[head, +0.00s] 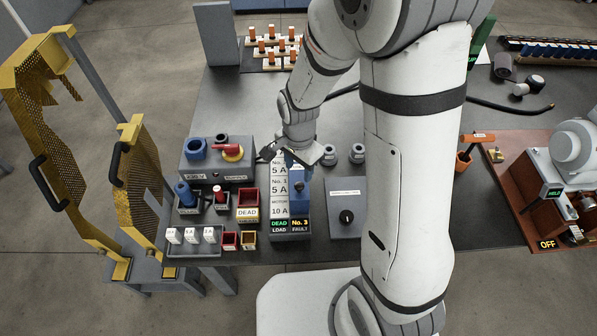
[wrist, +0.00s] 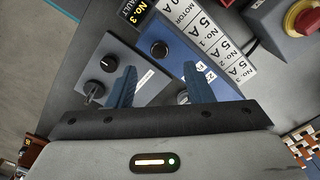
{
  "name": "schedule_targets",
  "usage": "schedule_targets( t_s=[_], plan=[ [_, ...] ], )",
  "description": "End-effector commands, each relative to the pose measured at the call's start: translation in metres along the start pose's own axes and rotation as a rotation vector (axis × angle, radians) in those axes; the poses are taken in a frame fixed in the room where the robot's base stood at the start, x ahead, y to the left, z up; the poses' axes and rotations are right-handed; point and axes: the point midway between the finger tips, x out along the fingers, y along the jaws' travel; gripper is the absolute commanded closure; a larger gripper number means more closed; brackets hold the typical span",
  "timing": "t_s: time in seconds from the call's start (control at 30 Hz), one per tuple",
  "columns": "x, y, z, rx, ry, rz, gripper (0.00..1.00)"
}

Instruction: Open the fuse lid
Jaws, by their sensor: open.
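The fuse box (head: 290,237) stands on the bench, with a white strip of fuse ratings along its left side. Its blue lid (head: 301,205) lies flat and appears closed; a dark round knob sits near its front end. In the wrist view the blue lid (wrist: 178,42) shows with that black knob (wrist: 159,48) and small white labels. My gripper (head: 300,170) is over the back part of the lid. Its two blue fingers are spread apart and empty in the wrist view (wrist: 158,82). My gripper hides the lid's back end; contact cannot be told.
A grey box with a dark knob (head: 347,200) stands right of the fuse box. A switch box with a red knob (head: 232,152), small bins and a fuse tray (head: 195,238) stand left. Yellow mesh guards (head: 135,180) rise at far left.

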Motion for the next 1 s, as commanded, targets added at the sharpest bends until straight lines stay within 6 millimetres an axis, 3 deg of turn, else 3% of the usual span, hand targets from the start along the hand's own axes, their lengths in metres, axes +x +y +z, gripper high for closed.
schedule_targets(
  t_s=[0.43,0.87,1.0],
  plan=[
    [0.061,0.001,0.000,-0.001,-0.001,0.002,0.53],
    [0.070,0.001,-0.001,-0.001,0.000,-0.001,0.53],
    [0.070,0.001,-0.001,0.000,0.000,-0.001,0.65]
  ],
)
